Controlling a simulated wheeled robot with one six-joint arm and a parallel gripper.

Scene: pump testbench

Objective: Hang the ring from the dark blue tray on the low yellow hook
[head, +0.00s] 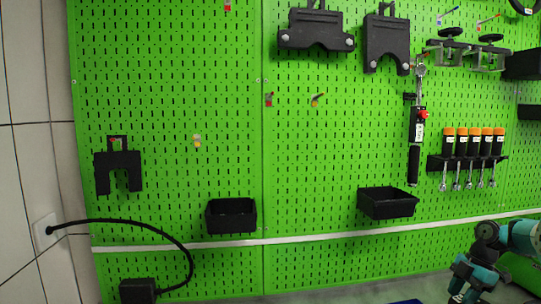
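A small pale yellow hook (197,140) sticks out of the green pegboard at the left, bare. An orange-yellow hook (317,99) sits higher and further right, also bare. A dark blue edge (405,301), perhaps the tray, just shows at the bottom of the picture; the rest of it is cut off. No ring shows in or near it. My gripper (463,292) is at the lower right, pointing down, in front of the board and well away from the hooks. Its fingertips are too small and cut off to tell whether it is open or holds something.
Black bins (231,216) and (387,203) jut from the board. A torque wrench (415,130) and a rack of orange-capped tools (470,160) hang at the right. A black cable (150,228) arcs at the lower left. The board around the pale yellow hook is clear.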

